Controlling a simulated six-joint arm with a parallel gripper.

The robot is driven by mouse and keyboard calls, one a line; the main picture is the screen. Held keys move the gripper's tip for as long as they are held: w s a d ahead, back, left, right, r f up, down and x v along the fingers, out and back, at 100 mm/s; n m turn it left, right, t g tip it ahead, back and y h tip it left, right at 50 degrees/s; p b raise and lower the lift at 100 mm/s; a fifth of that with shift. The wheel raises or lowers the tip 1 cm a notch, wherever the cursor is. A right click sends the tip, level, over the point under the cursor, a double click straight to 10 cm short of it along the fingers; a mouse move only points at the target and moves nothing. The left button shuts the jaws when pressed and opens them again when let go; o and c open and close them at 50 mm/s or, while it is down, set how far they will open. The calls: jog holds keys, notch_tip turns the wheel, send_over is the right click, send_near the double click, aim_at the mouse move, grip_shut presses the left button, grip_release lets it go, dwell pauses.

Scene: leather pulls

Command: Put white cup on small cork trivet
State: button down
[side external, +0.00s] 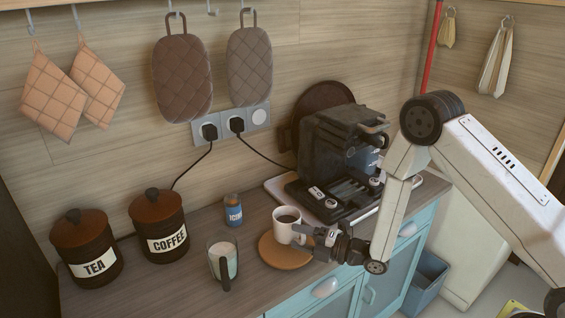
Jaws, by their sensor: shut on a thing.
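The white cup (287,231) holds a dark drink and stands upright at the round cork trivet (281,257). The cup is over the trivet's back right part; I cannot tell whether its base touches the cork. My gripper (301,236) reaches in from the right and is shut on the white cup at its right side. The jaws hide that side of the cup and part of the trivet's right edge.
A glass mug of pale liquid (223,262) stands left of the trivet, with a small blue jar (233,212) behind it. A black coffee machine (340,160) stands behind right. TEA (86,250) and COFFEE (159,228) canisters stand at left. The counter's front edge is close.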

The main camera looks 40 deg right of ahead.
jog(key=shift+f, duration=1.4)
jog(key=shift+f, duration=0.1)
jog(key=shift+c, duration=1.4)
grip_release()
jog(key=v, duration=1.2)
